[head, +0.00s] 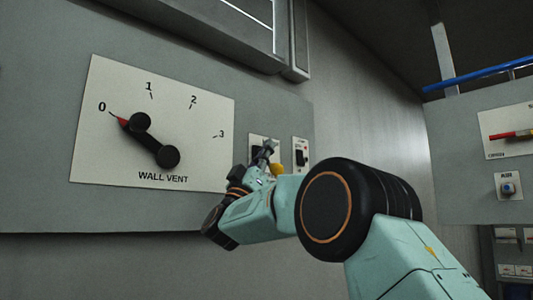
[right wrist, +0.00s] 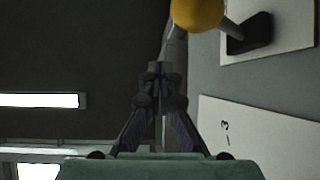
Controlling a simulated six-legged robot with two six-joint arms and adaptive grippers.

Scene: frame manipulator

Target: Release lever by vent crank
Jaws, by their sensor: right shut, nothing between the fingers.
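The vent crank (head: 152,141) is a black arm with two round knobs on the white WALL VENT plate (head: 200,110). Its red tip points at 0. In the right wrist view, the yellow ball (right wrist: 197,12) sits on a grey stem from a black base (right wrist: 250,35). My right gripper (right wrist: 158,70) is shut and empty, with its tips pointing towards the left side of the ball, apart in the picture. My left gripper is out of view.
A small switch plate (head: 301,153) is right of the lever. At the far right are a panel with a red handle (head: 503,135), an AUX knob (head: 508,188) and a blue rail (head: 480,76). A metal box (head: 285,35) juts out above the vent panel.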

